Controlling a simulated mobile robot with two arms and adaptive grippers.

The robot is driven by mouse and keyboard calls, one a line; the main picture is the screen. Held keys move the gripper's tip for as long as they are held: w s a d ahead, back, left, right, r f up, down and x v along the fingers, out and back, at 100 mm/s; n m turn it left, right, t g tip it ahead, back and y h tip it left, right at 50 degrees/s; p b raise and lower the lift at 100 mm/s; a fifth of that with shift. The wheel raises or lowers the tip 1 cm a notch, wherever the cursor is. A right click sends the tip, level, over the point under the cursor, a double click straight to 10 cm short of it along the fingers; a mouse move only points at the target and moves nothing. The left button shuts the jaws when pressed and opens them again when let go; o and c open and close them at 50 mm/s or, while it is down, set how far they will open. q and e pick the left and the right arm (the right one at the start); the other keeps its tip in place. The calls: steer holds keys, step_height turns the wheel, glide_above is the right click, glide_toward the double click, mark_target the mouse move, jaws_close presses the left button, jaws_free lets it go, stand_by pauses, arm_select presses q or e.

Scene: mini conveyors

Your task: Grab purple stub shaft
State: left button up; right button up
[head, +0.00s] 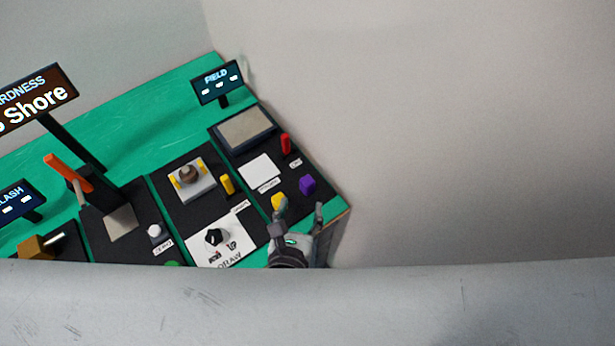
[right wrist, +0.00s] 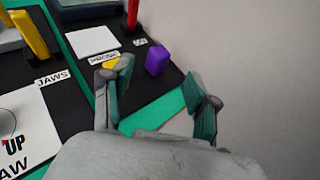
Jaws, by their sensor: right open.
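The purple stub shaft (head: 308,184) is a small purple block on the black panel at the right end of the green table. It also shows in the right wrist view (right wrist: 156,60), beyond my fingers and between them in the picture. My right gripper (head: 299,212) is open and empty, on the near side of the purple piece and apart from it. Its two spread fingers show in the right wrist view (right wrist: 160,90). A yellow piece (head: 278,201) is left of the purple one, partly hidden behind my left-hand finger in the wrist view. My left gripper is not in view.
A red upright piece (head: 286,145) and a white square (head: 260,169) lie farther back on the same panel. A yellow upright handle (head: 227,184) and a black knob (head: 214,237) stand to the left. The table's right edge (head: 340,215) is close, with a plain wall beyond.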

mark_target(307, 182)
steer(key=x, duration=0.3)
steer(key=shift+w, duration=0.15)
steer(key=shift+p+x, duration=0.5)
steer(key=shift+x, duration=0.5)
steer(key=x, duration=0.4)
steer(key=shift+p, duration=0.4)
steer(key=shift+w+f, duration=0.15)
steer(key=shift+w, duration=0.1)
steer(key=shift+s, duration=0.1)
steer(key=shift+c, duration=0.3)
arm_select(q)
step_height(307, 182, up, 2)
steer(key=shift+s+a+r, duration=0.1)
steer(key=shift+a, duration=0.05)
arm_select(e)
jaws_close()
